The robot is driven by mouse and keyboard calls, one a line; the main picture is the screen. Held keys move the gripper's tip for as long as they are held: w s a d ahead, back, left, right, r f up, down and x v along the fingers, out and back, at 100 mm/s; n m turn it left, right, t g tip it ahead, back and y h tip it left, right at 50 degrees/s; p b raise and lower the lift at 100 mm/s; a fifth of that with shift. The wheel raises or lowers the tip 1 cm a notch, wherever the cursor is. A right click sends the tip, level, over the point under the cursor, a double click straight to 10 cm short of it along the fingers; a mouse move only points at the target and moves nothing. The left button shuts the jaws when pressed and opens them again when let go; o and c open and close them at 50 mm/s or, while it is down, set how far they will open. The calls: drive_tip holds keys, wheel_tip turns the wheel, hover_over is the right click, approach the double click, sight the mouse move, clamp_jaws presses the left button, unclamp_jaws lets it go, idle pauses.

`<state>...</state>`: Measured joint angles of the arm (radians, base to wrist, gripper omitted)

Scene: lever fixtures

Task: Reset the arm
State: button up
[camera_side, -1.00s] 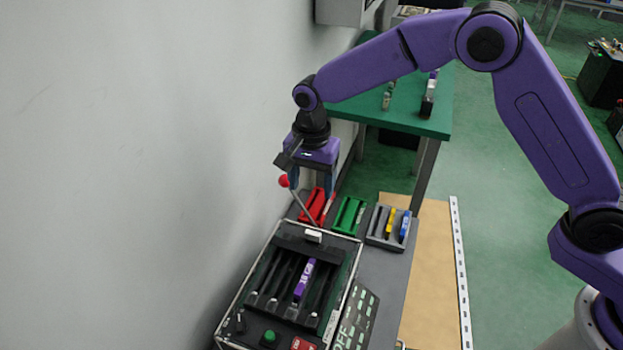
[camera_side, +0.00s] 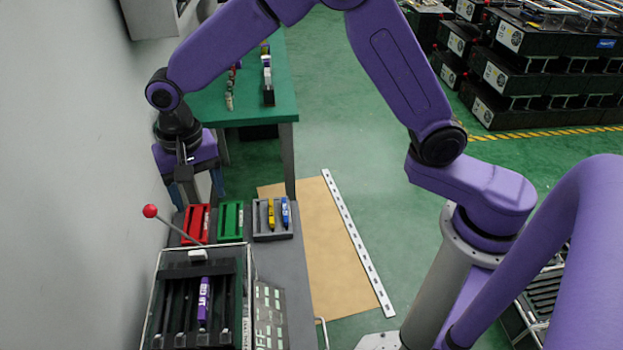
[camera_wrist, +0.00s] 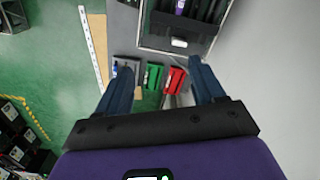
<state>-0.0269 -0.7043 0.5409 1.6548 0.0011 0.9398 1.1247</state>
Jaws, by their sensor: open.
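My gripper (camera_side: 197,194) is open and empty, pointing down above the far end of the bench in the side view. The lever's red ball (camera_side: 150,211) is to the left of and a little below the fingers in the picture, apart from them. Its thin rod (camera_side: 180,232) slants down right to the black case (camera_side: 240,262). The case holds a purple battery-like stick (camera_side: 203,300) among dark slots. In the wrist view the open fingers (camera_wrist: 160,75) frame the green and red trays; the case (camera_wrist: 180,42) shows above them. The red ball is not visible there.
A red tray (camera_side: 186,238), a green tray (camera_side: 222,234) and a grey tray (camera_side: 284,236) with yellow and blue sticks line the bench behind the case. A wall (camera_side: 60,180) stands close on the left. A green table (camera_side: 286,95) is behind.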

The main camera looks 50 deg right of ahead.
drive_tip(key=s+d+r+n, duration=0.2)
drive_tip(key=s+d+n, duration=0.6)
drive_tip(key=s+d, duration=0.3)
drive_tip(key=s+d+r+n, duration=0.3)
drive_tip(key=s+d+n, duration=0.6)
drive_tip(key=s, duration=0.7)
drive_tip(key=shift+s+d, duration=0.2)
drive_tip(key=shift+d, duration=0.95)
